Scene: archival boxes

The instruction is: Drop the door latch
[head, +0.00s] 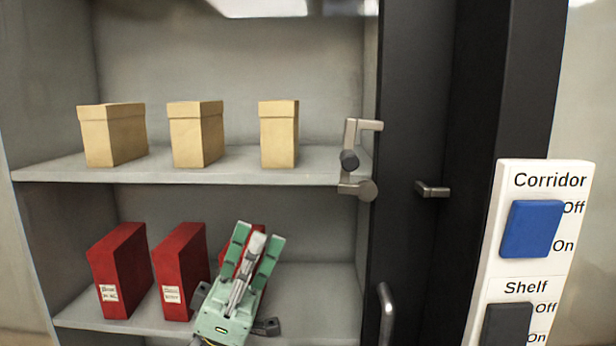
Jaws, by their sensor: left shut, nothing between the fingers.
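The door latch (351,138) is a grey metal lever at the right edge of the shelf opening, beside the dark door panel (405,90). My right gripper is not in view.
Several tan boxes (198,135) stand on the upper shelf (190,174). Red boxes (118,270) stand on the lower shelf, one partly hidden behind my left gripper. A metal handle (386,312) is at lower right. A white switch panel (535,255) is at far right.

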